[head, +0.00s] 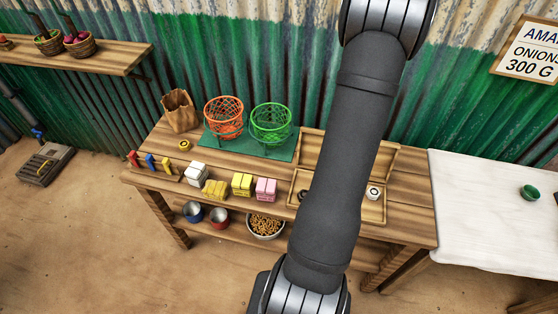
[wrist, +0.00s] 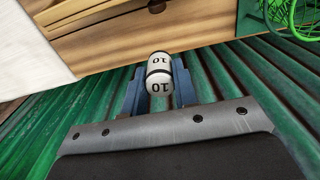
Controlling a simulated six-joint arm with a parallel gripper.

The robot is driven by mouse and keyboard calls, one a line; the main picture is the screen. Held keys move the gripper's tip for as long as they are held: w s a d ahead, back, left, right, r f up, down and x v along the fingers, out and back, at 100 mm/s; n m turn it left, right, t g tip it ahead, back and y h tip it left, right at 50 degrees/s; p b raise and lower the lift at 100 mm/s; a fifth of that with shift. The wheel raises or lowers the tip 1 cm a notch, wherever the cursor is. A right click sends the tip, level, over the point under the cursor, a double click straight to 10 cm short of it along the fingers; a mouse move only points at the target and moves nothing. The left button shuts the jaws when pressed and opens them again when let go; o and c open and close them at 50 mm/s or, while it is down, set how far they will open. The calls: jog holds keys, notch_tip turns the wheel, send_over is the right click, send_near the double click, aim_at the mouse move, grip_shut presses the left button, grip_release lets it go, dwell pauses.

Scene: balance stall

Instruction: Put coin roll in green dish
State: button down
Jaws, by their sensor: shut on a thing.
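The coin roll (wrist: 158,64) is a white cylinder with dark bands and the number 10 on it. In the wrist view my gripper (wrist: 159,88) is shut on it, one blue-grey finger on each side. The gripper and the held roll do not show in the head view, where my arm fills the middle. The green dish (head: 530,192) is small and round and stands on the white cloth at the far right of the head view, with nothing visible in it. It does not show in the wrist view.
A wooden tray (head: 398,163) on the bench holds a white round piece (head: 373,192) and a dark ring. Orange (head: 223,117) and green (head: 271,124) wire baskets stand on a green mat. Colored blocks line the bench front. The white cloth (head: 480,205) is clear around the dish.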

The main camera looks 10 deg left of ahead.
jog(key=r, duration=0.3)
jog(key=shift+s+a+r, duration=0.2)
jog(key=shift+a+r, duration=0.05)
jog(key=shift+r, duration=0.15)
jog(key=s+a+n, duration=0.3)
jog(key=s+a, duration=0.8)
jog(key=s, duration=0.5)
send_over(276, 170)
notch_tip(276, 170, down, 18)
jog(key=shift+d+f, duration=0.1)
jog(key=shift+f, duration=2.1)
jog(key=shift+f, duration=0.15)
jog(key=c, duration=1.1)
grip_release()
jog(key=shift+c, duration=0.2)
